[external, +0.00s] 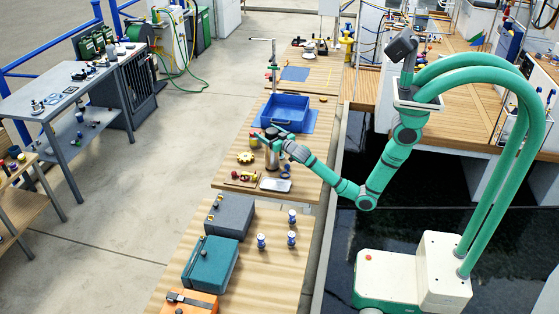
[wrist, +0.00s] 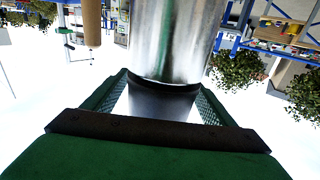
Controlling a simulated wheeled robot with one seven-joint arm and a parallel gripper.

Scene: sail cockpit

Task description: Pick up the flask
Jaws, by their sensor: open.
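The flask is a silver metal cylinder (external: 272,159) standing upright on the wooden bench, beneath and beside my gripper (external: 277,141). Its upper part is partly hidden by the gripper in the external view. In the wrist view the flask's shiny body (wrist: 172,38) fills the top middle, close in front of my gripper (wrist: 163,88). The green-sided fingers are open, spread to the left and right of the flask. I cannot tell whether either finger touches it.
A blue bin (external: 285,112) stands just behind the flask on the bench. Cases (external: 229,216) and several small blue-and-white items stand on the nearer bench.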

